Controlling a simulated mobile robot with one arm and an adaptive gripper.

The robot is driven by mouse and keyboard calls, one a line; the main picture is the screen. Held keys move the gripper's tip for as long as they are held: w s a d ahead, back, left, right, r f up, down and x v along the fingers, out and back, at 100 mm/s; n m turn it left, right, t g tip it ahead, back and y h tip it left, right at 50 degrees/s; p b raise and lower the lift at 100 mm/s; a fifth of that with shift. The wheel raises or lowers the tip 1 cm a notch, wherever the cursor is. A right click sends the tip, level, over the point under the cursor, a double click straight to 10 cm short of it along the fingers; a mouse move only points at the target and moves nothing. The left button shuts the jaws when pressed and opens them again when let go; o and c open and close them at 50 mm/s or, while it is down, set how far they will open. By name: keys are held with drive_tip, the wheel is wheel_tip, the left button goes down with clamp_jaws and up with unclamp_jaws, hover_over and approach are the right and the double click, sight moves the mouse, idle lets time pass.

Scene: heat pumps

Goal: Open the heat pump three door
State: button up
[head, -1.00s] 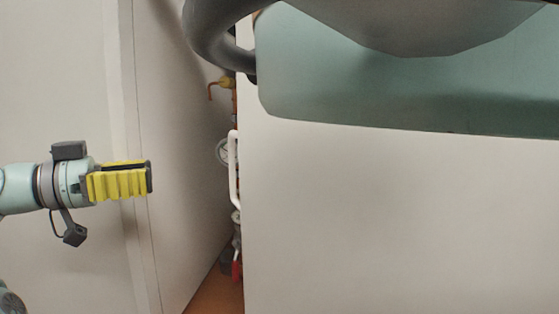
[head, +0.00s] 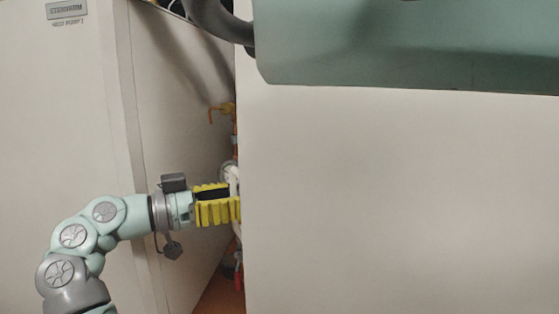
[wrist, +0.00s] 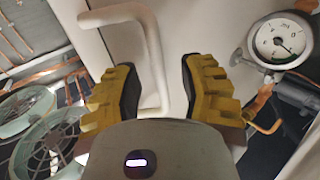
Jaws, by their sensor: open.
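My gripper (head: 238,201) is open beside the left edge of a large pale panel (head: 400,200) in the head view. A white bar handle shows in the wrist view (wrist: 156,70), its long bar lying between the two yellow-padded fingers, which are apart with nothing clamped. In the head view the handle is mostly hidden by the fingers and the panel edge. The pale door face (wrist: 185,30) carries the handle in the wrist view. No label for heat pump three is visible.
A narrow gap with orange pipes (head: 222,110) lies between cabinet and panel. The wrist view shows a round gauge (wrist: 280,41) at right and green fans (wrist: 45,145) at left.

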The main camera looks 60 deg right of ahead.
drive_tip(key=shift+s, duration=0.1)
drive_tip(key=shift+o, duration=0.4)
clamp_jaws()
idle(0.3)
